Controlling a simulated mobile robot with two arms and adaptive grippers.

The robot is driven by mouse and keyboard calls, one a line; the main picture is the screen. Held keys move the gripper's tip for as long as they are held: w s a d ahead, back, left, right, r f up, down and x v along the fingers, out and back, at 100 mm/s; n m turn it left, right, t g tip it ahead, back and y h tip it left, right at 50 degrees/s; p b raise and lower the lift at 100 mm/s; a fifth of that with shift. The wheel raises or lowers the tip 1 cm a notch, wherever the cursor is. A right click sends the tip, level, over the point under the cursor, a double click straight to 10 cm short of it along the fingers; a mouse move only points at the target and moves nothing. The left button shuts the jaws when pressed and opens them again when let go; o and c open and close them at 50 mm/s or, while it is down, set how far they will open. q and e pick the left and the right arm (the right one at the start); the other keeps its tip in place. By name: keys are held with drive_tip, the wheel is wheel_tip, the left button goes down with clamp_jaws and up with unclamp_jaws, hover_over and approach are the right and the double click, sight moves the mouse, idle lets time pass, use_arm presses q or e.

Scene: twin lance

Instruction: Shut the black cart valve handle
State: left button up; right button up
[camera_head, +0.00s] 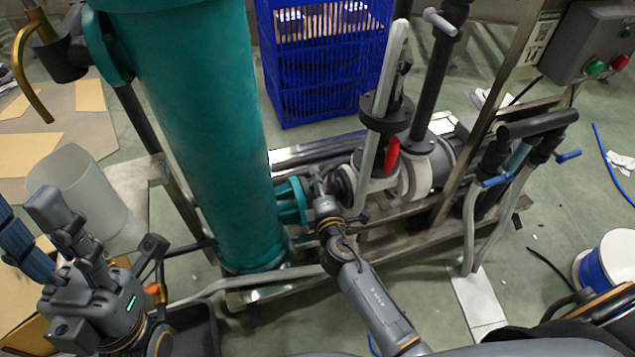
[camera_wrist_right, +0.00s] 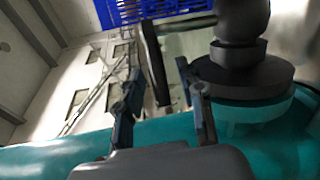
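My right gripper (camera_head: 321,184) reaches in from the bottom to the teal flange (camera_head: 291,202) and black fitting beside the big teal cylinder (camera_head: 200,110). In the right wrist view its two dark fingers (camera_wrist_right: 163,108) stand apart. A long black bar, which looks like the valve handle (camera_wrist_right: 152,58), shows between and beyond them; I cannot tell whether a finger touches it. In the head view I cannot make out this handle clearly near the gripper. My left gripper (camera_head: 102,232) is at the lower left, away from the valve, with its fingers spread and nothing seen between them.
A grey pipe with a red lever (camera_head: 391,153) stands just right of my right gripper. A blue crate (camera_head: 325,65) is behind. A translucent bin (camera_head: 78,190) is near my left gripper. A control box (camera_head: 600,45) and black T-bar (camera_head: 538,124) are at right.

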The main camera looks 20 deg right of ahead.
drive_tip(key=shift+c, duration=0.2)
clamp_jaws()
drive_tip(key=shift+s+d+n+y+p, duration=0.2)
drive_tip(key=shift+n+y+p, duration=0.2)
drive_tip(key=shift+y, duration=0.2)
drive_tip(key=shift+s+d+n+g+y, duration=0.3)
drive_tip(key=shift+d+n+g+y, duration=0.35)
drive_tip(key=shift+n+y, duration=0.9)
drive_tip(key=shift+s+d+n+g+y, duration=0.25)
drive_tip(key=shift+d+n+g+y, duration=0.35)
drive_tip(key=shift+n+y, duration=0.95)
drive_tip(key=shift+s+d+n+g+y, duration=0.3)
drive_tip(key=shift+d+n+g+y, duration=0.45)
drive_tip(key=shift+y, duration=1.45)
drive_tip(key=shift+a+n, duration=0.1)
drive_tip(key=shift+n, duration=0.15)
